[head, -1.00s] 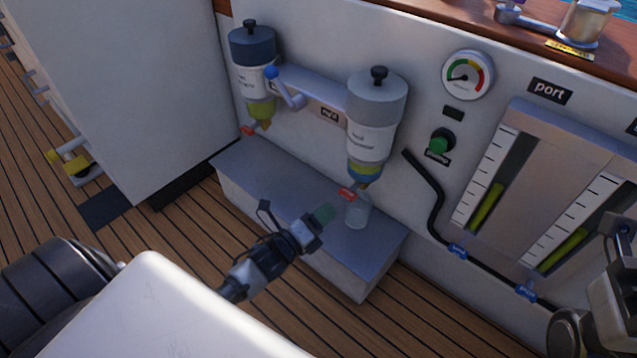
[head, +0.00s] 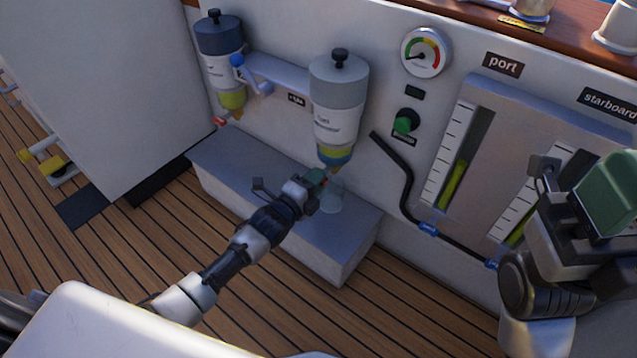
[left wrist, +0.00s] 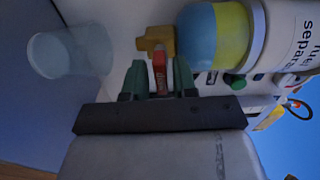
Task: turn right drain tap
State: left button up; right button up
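The right fuel separator (head: 336,105) hangs on the white wall, with a blue and yellow bowl at its bottom. Its drain tap has a brass body (left wrist: 157,40) and a red handle (left wrist: 159,75). My left gripper (left wrist: 159,82) has its green fingers apart, one on each side of the red handle, with small gaps visible. In the head view my left gripper (head: 318,182) hides most of the tap. My right gripper (head: 608,190) is raised at the right edge, away from the tap; its finger opening does not show clearly.
A clear cup (left wrist: 70,50) stands under the tap, close beside my left gripper; it also shows in the head view (head: 332,196) on the grey step (head: 290,245). The left separator (head: 221,62), a black hose (head: 405,190) and level gauges (head: 460,170) are on the wall.

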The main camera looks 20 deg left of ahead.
pick_arm(q)
jog(key=shift+w+d, duration=0.2)
jog(key=shift+w, duration=0.35)
grip_shut()
